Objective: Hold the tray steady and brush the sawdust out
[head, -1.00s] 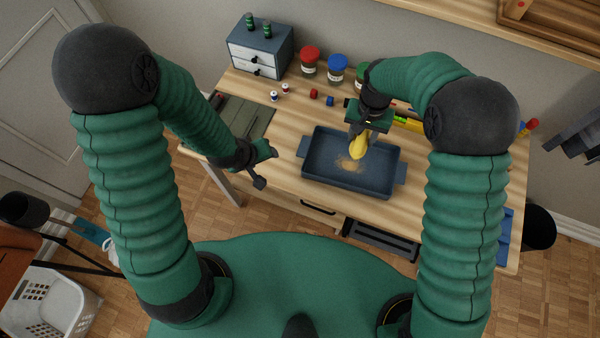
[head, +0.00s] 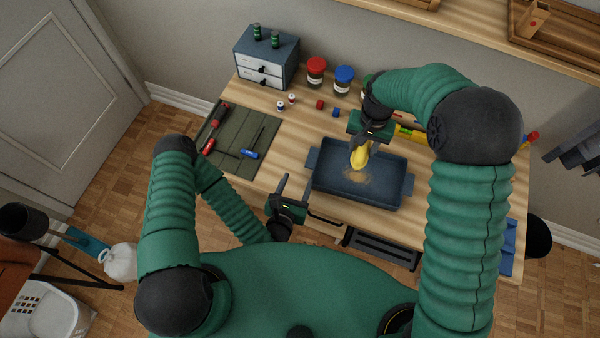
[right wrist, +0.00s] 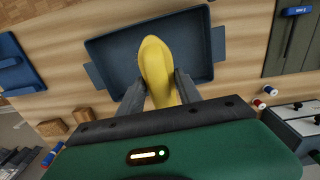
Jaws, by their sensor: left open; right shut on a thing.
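The dark blue tray (head: 330,195) lies on the wooden desk, with a handle at each end. A patch of tan sawdust (head: 358,178) is on its floor. My right gripper (head: 367,138) is shut on a yellow brush (head: 360,156) and holds it over the tray. In the right wrist view the brush (right wrist: 155,65) is between the fingers and its tip overlaps the tray (right wrist: 110,50); whether it touches the tray floor I cannot tell. My left gripper (head: 294,188) is open and empty at the desk's front edge, left of the tray and apart from it.
A green mat (head: 240,135) with several tools lies left on the desk. A small drawer cabinet (head: 266,58) and jars with red (head: 316,68) and blue (head: 344,75) lids stand behind. Small spools lie behind the tray. The desk between mat and tray is clear.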

